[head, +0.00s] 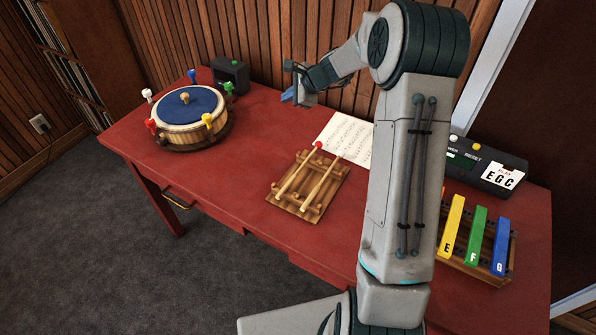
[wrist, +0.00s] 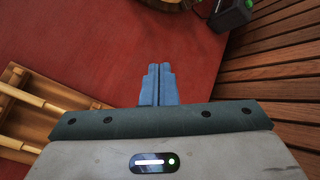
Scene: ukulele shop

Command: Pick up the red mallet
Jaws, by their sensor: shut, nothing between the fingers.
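The red mallet (head: 313,185) lies on a wooden rack (head: 284,203), its red head toward the back of the table. The rack's edge and the two handles also show at the lower left of the wrist view, heads out of frame. My gripper (head: 288,97) is above the back of the table, behind the rack and apart from it. Its blue fingers (wrist: 158,85) are together and empty in the wrist view.
A round wooden drum (head: 188,110) with coloured pegs and a black box (head: 230,75) stand at the left. A music sheet (head: 346,138) lies behind the rack. Coloured bars (head: 476,235) and a control box (head: 478,165) are at the right. A slatted wall (head: 300,40) rises behind the table.

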